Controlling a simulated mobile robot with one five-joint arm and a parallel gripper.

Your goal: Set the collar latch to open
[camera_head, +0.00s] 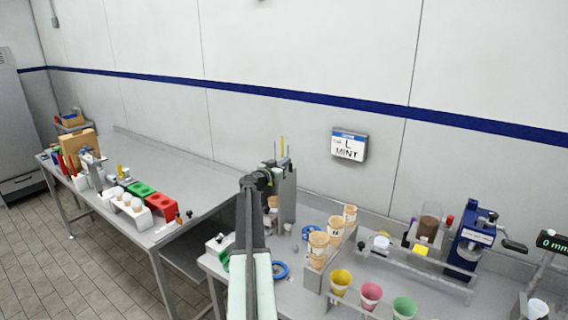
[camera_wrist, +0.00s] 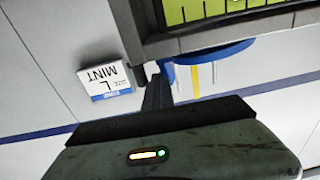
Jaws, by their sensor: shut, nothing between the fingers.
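My gripper (camera_head: 263,181) is at the end of my raised arm in the head view. It is beside a tall grey column (camera_head: 288,198) with yellow rods on top; whether they touch is unclear. In the wrist view, narrow dark fingers (camera_wrist: 157,92) are shut with nothing seen between them. Just above them in that view is a grey housing (camera_wrist: 185,42) with a yellow-green scaled window (camera_wrist: 215,10). A curved blue part (camera_wrist: 215,52) shows under the housing's edge, with a blue and a yellow rod beside it. I cannot make out which part is the collar latch, or its setting.
A sign reading L MINT (camera_head: 348,145) hangs on the wall. Cones stand in a holder (camera_head: 314,278) right of my arm, near coloured cups (camera_head: 371,294). A blue press (camera_head: 472,244) stands farther right. The left table (camera_head: 190,170) has free room at its back.

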